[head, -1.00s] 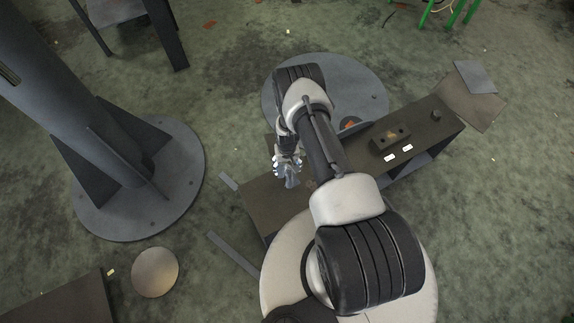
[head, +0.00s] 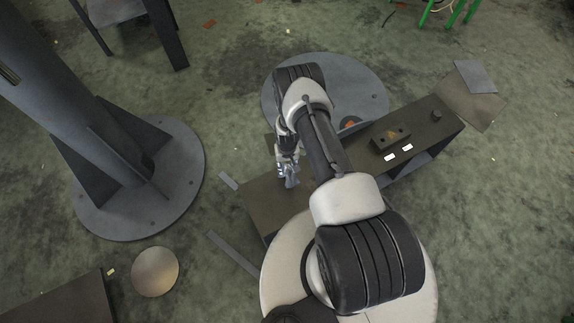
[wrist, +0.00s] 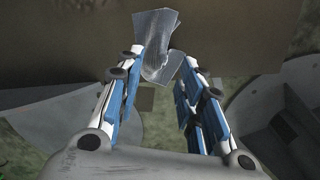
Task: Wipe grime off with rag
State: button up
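A grey-blue rag (wrist: 158,48) is pinched between the fingertips of my gripper (wrist: 163,60) in the wrist view. It hangs forward over a brown metal bench top (wrist: 60,40). In the head view the rag (head: 291,181) shows as a small pale piece below my gripper (head: 287,170), over the left part of the bench (head: 262,208). I cannot tell whether the rag touches the surface. No clear grime patch shows on the visible bench; my arm hides its middle.
A dark block (head: 390,138) with holes, two white labels (head: 407,147) and a small knob (head: 436,115) are on the bench's right part. A large grey column (head: 60,110) on a round base stands left. A round disc (head: 155,272) lies on the floor.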

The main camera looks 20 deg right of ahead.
grip_shut()
dwell(0.9)
jog(key=shift+f, duration=0.1)
